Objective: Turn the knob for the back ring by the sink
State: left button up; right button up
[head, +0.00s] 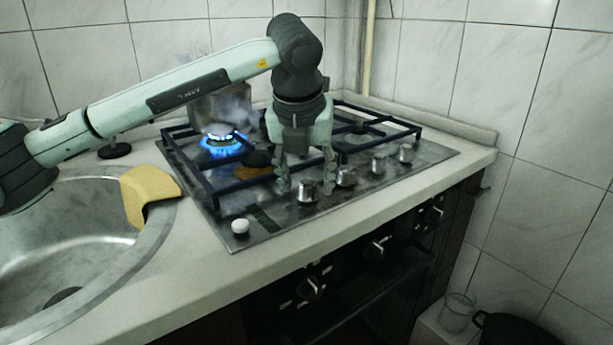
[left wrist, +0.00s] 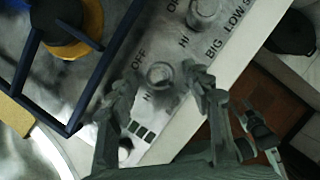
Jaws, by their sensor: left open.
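The back ring by the sink (head: 222,139) burns with a blue flame on the hob's left side. A row of metal knobs runs along the hob's front right; the knob nearest the sink (head: 307,191) is below my left gripper (head: 307,184). My left gripper is open and points down. In the left wrist view this knob (left wrist: 160,75) shows between the two fingers, with OFF and HI marks beside it. I cannot tell whether the fingers touch it. A second knob (left wrist: 203,13) lies beyond.
A pot (head: 220,105) stands at the back behind my arm, partly hidden. Dark pan-support bars (head: 213,185) rise left of the gripper. A white button (head: 240,226) sits at the hob's front left corner. The sink (head: 75,240) with a yellow cloth (head: 148,190) is further left.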

pick_arm(q)
jog(key=shift+w+f, duration=0.1)
jog(key=c, duration=1.1)
grip_shut()
